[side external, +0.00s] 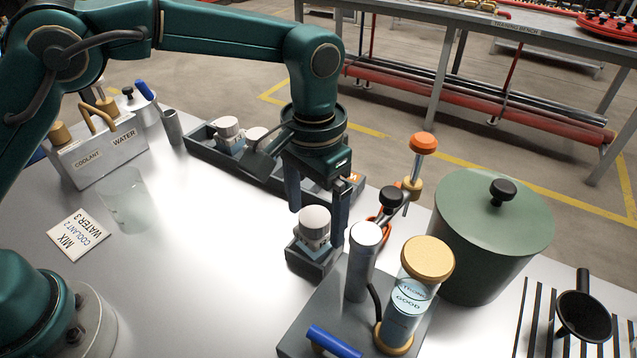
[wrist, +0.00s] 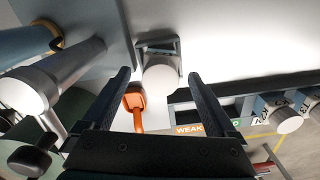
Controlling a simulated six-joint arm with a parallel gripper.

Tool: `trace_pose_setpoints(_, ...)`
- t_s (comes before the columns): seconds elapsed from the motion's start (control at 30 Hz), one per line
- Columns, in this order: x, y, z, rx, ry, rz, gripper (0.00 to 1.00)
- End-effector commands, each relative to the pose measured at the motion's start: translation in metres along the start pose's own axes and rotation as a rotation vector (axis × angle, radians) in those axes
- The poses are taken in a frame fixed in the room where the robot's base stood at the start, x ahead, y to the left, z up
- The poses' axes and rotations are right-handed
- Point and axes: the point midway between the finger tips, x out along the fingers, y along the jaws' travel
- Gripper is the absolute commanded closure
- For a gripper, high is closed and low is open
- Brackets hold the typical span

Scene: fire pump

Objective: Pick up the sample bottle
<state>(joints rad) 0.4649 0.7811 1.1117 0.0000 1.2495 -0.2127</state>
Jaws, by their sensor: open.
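A small sample bottle with a white cap (side external: 314,220) stands upright in a grey square holder (side external: 312,262) near the middle of the table. My gripper (side external: 318,205) points down just above it, one finger to each side in the side view. In the wrist view the bottle's white cap (wrist: 160,74) appears between the tips of my open gripper (wrist: 158,76). Nothing is held. Whether the fingers reach down beside the cap is hard to tell. Similar white-capped bottles (side external: 228,127) sit in a long dark rack (side external: 205,150) behind.
Close to the right of my gripper stand a grey cylinder (side external: 361,262), a clear gauge with a tan cap (side external: 412,290) and an orange-handled part (side external: 422,144). A large green pot (side external: 490,245) is further right.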

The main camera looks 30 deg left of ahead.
Motion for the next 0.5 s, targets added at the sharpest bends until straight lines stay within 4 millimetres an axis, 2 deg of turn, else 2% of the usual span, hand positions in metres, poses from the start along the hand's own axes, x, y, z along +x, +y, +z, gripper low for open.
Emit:
trace_pose_setpoints(0.2,0.027,-0.001,0.001,-0.001,-0.003,-0.001,0.07)
trace_pose_setpoints(0.5,0.033,-0.001,0.000,-0.002,0.001,0.000,0.07)
